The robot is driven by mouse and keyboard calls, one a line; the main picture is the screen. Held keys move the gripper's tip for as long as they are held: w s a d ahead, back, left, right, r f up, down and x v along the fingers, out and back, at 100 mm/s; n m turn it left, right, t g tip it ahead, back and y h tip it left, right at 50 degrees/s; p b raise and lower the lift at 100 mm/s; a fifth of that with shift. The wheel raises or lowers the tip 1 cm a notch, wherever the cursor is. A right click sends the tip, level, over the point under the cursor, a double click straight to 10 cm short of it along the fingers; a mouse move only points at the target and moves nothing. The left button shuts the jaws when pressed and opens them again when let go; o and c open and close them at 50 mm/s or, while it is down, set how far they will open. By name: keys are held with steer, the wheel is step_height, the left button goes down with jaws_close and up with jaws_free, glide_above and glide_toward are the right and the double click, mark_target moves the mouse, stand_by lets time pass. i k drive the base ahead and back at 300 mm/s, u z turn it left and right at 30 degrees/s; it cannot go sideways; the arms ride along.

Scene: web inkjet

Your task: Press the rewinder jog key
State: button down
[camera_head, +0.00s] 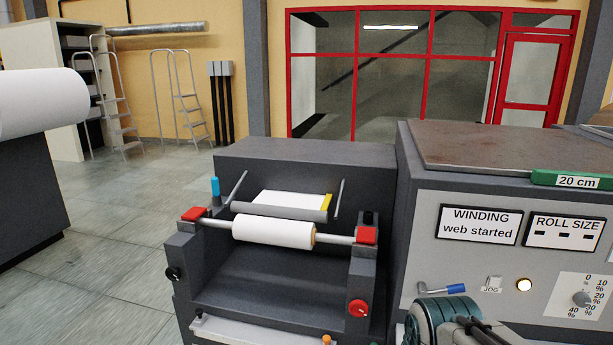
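The jog key (494,282) is a small pale key on the light grey control panel (437,204) at the right, with a "JOG" label just under it. The rewinder (348,270) stands left of the panel, with a white roll (272,232) on its shaft. A teal and dark rounded part, which looks like my arm, rises at the bottom below and left of the jog key. My gripper's fingertips do not show. I cannot tell how far it is from the key.
A lit round button (523,285) and a percent dial (581,298) sit right of the key. A blue-handled lever (443,291) is close on its left. Above are a "WINDING web started" display (480,225) and a "ROLL SIZE" display (565,232). Open floor (110,250) lies left.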

mark_target(494, 282)
steer(key=k, duration=1.3)
steer(key=z, duration=0.9)
steer(key=i, duration=1.5)
steer(key=u, duration=0.45)
